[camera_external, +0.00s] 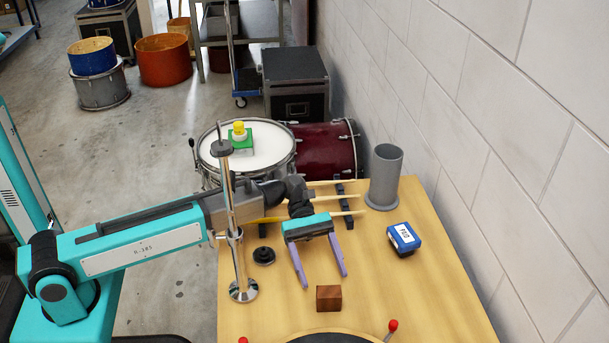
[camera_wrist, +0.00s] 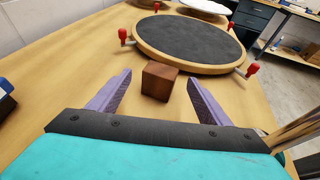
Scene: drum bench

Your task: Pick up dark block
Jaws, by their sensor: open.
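The dark block (camera_external: 329,298) is a small brown wooden cube on the wooden bench top, just beyond my fingertips in the external view. It also shows in the wrist view (camera_wrist: 159,80), between the line of my two purple fingers and slightly ahead of their tips. My gripper (camera_external: 324,281) is open and empty, its fingers spread wider than the block. In the wrist view my gripper (camera_wrist: 160,82) points toward the block, with a finger on either side. No finger appears to touch the block.
A round dark practice pad (camera_wrist: 190,40) with red-knobbed clamps lies beyond the block. A chrome stand (camera_external: 236,240) rises left of my gripper. A blue box (camera_external: 404,239) and a grey cup (camera_external: 384,178) stand to the right. Drumsticks (camera_external: 335,197) lie on a rack behind.

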